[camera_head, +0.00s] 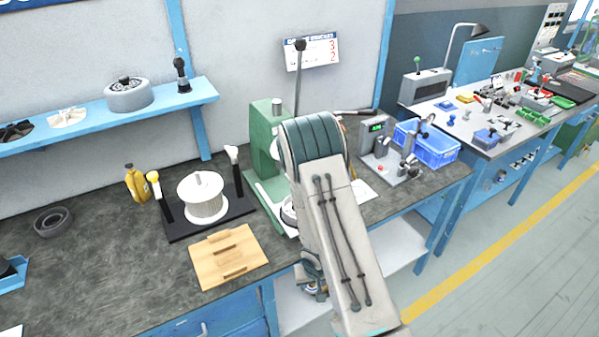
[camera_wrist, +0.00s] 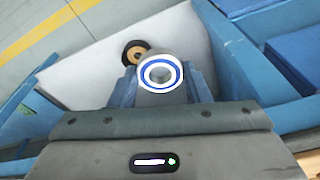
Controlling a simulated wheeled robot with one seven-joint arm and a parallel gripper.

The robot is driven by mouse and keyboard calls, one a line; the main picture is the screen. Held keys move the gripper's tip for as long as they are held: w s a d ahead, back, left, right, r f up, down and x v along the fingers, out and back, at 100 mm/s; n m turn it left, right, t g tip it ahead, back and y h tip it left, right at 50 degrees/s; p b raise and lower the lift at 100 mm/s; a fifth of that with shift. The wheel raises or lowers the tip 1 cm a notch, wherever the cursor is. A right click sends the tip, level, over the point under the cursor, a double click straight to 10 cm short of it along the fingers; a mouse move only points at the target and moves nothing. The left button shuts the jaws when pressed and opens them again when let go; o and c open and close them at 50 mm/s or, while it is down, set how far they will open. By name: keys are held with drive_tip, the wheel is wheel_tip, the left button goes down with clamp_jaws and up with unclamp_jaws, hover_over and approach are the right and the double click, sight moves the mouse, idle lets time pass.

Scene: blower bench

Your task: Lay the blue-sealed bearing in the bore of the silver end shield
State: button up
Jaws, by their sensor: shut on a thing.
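The blue-sealed bearing (camera_wrist: 160,73) shows in the wrist view as a pale ring with a blue band around a grey centre. My gripper (camera_wrist: 160,82) is shut on it, with a blue finger at each side. In the head view my arm hides the bearing and most of the gripper. A pale silver round part (camera_head: 289,213) shows partly beside my arm at the foot of the green press. It may be the silver end shield, but my arm covers too much to tell. No end shield shows in the wrist view.
A black and tan round part (camera_wrist: 133,52) lies on the white lower shelf beyond the bearing. A green press (camera_head: 263,150), wooden block (camera_head: 228,257), white spool (camera_head: 203,198) and blue crate (camera_head: 430,147) stand on the bench. The bench's left part is mostly clear.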

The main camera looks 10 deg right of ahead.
drive_tip(key=shift+d+r+p, duration=0.1)
drive_tip(key=shift+r+p, duration=0.4)
drive_tip(key=shift+r, duration=0.7)
drive_tip(key=w+r+m, duration=0.2)
drive_tip(key=r+m, duration=0.3)
drive_tip(key=r, duration=0.9)
drive_tip(key=w+r+m+h, duration=0.1)
drive_tip(key=r+m, duration=0.4)
drive_tip(key=r, duration=1)
drive_tip(key=shift+w+a+r+g, duration=0.2)
drive_tip(key=shift+w+g, duration=0.1)
drive_tip(key=shift+w, duration=0.4)
drive_tip(key=shift+f, duration=0.1)
